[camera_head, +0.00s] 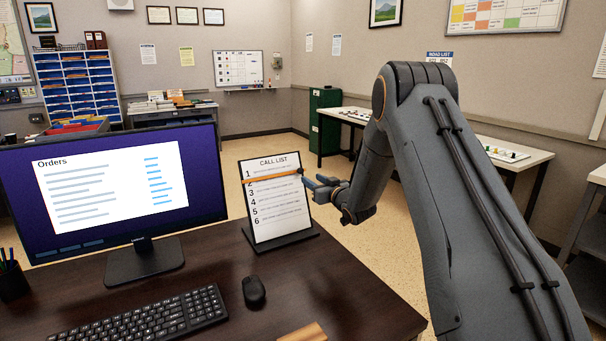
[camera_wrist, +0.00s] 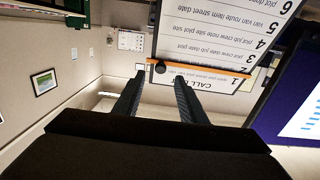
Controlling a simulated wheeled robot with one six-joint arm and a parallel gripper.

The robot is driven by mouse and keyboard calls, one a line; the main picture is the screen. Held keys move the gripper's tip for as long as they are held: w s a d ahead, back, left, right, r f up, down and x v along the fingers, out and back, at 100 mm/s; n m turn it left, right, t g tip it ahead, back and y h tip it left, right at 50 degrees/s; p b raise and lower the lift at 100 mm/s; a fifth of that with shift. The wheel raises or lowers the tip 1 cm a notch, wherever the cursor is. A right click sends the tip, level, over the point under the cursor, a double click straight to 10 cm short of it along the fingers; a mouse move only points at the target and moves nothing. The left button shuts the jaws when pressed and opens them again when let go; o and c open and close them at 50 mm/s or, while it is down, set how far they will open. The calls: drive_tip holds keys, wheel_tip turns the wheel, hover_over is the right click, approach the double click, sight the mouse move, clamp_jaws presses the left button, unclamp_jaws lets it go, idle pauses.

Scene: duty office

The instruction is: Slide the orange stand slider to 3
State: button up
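The call list stand (camera_head: 277,205) is a tilted white board with lines numbered 1 to 6, standing on the dark desk. Its orange slider (camera_head: 270,177) crosses the board near line 2, just below line 1. In the wrist view the board is upside down and the slider (camera_wrist: 205,71) shows with a dark round knob (camera_wrist: 160,68) at one end. My gripper (camera_head: 308,183) is at the board's right edge, by the knob end. In the wrist view its two fingers (camera_wrist: 159,78) are apart, with the knob appearing between their tips. Contact cannot be told.
A monitor (camera_head: 110,190) stands left of the stand. A keyboard (camera_head: 140,318) and mouse (camera_head: 254,291) lie in front. A pen cup (camera_head: 12,282) is at far left. The desk right of the stand (camera_head: 340,290) is clear.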

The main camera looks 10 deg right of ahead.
sight(301, 171)
drive_tip(key=shift+t+y, duration=0.3)
drive_tip(key=shift+p+x, duration=0.75)
drive_tip(key=shift+x, duration=3.35)
clamp_jaws()
